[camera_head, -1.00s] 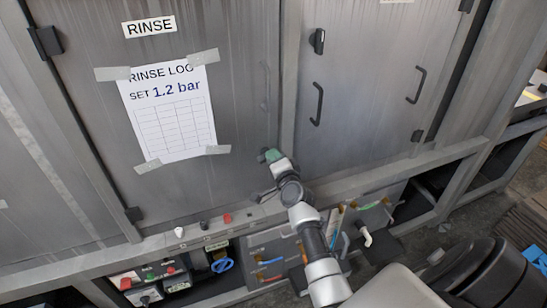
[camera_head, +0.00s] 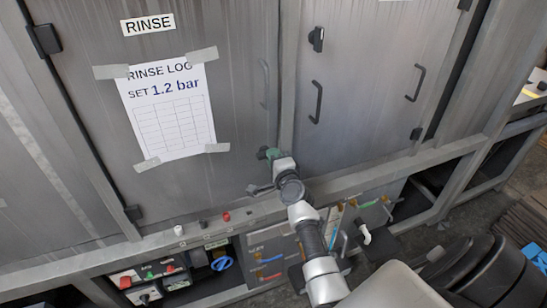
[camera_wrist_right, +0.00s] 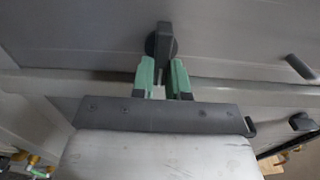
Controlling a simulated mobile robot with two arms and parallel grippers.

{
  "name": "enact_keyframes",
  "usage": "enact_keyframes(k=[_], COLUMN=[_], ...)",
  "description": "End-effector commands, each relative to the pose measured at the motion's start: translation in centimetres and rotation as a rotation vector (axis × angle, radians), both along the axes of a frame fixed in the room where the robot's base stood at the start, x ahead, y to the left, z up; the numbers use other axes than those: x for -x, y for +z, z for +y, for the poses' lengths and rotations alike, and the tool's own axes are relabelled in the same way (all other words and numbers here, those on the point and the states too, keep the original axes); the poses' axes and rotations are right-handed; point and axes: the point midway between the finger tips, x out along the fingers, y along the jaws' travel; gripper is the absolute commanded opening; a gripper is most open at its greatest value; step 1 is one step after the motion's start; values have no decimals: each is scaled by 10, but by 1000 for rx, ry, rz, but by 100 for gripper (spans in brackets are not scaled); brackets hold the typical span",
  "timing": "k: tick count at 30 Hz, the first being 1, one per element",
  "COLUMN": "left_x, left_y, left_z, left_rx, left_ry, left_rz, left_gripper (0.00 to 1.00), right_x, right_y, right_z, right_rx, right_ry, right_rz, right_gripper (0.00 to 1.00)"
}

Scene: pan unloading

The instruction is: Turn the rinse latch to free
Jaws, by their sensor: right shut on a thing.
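The rinse latch is a black knob with a raised bar (camera_wrist_right: 163,40), low on the grey door marked RINSE (camera_head: 240,100), near its right edge. In the right wrist view its bar stands in line with my fingers. My right gripper (camera_wrist_right: 163,65) is shut on the lower end of the bar, one green finger on each side. In the head view my right gripper (camera_head: 268,154) covers most of the latch, so its angle is hard to read there. My left gripper is not in view.
The right door has another black latch (camera_head: 317,38) and a handle (camera_head: 316,102). A taped rinse log (camera_head: 168,115) hangs on the rinse door. Below runs a ledge with small knobs (camera_head: 226,216). Under it are open bays with a control box (camera_head: 125,281) and hoses.

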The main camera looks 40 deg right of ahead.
Motion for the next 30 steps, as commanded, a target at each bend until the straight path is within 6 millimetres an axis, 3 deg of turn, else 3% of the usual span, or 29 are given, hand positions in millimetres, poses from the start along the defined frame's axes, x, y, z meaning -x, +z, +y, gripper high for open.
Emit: enact_keyframes(k=[3,4,8,20,30], left_x=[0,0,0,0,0], left_y=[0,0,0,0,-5], left_z=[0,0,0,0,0], left_rx=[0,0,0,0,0], left_ry=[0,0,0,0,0], left_rz=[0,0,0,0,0], left_gripper=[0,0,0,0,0], right_x=[0,0,0,10,74], right_y=[0,-1,0,-1,-3], right_z=[0,0,0,3,18], right_rx=[-5,-5,-4,-2,-2], right_ry=[0,0,0,0,-1], right_rz=[0,0,0,1,1], right_gripper=[0,19,39,40,40])
